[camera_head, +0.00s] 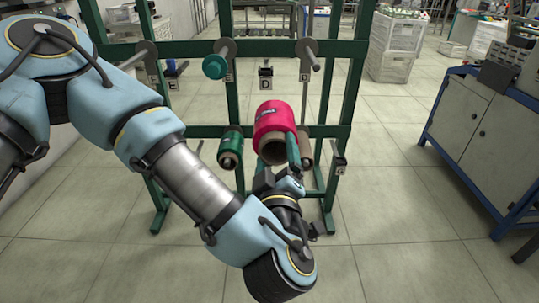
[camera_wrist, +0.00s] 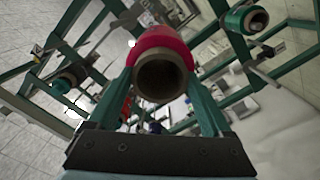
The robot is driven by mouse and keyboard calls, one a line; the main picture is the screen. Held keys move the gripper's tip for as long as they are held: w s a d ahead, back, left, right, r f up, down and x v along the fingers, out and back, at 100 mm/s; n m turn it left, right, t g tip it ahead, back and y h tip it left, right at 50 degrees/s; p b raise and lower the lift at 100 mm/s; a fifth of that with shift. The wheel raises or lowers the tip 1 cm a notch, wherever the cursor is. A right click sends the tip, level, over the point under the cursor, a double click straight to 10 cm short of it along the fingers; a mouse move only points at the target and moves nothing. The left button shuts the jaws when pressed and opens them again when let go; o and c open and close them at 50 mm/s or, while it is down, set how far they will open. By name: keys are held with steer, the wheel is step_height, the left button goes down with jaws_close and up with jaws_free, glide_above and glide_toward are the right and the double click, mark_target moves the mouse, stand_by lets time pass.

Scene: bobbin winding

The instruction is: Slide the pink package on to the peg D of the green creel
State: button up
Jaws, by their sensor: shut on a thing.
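The pink package (camera_head: 273,117) has a brown tube core, with one open end facing my cameras. My gripper (camera_head: 285,155) is shut on it. In the wrist view the pink package (camera_wrist: 160,40) sits between the two green fingers of my gripper (camera_wrist: 160,78). The green creel (camera_head: 345,95) stands ahead.
A teal package (camera_head: 215,66) is on the upper row left of D. A green package (camera_head: 230,148) is on the lower row. Bare pegs stick out at the right. A blue-framed cabinet (camera_head: 470,125) stands right; the floor (camera_head: 400,215) between is clear.

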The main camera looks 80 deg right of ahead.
steer(key=shift+s+r, duration=0.1)
steer(key=s+d+r+p, duration=0.2)
steer(key=s+r+p, duration=0.2)
steer(key=s, duration=0.6)
step_height(320, 180, up, 3)
steer(key=shift+s+d+f, duration=0.1)
steer(key=shift+s+d, duration=0.3)
steer(key=x, duration=1.3)
steer(key=shift+b, duration=0.4)
steer(key=b+x, duration=0.1)
steer(key=x, duration=0.5)
steer(key=shift+d, duration=0.1)
stand_by(0.4)
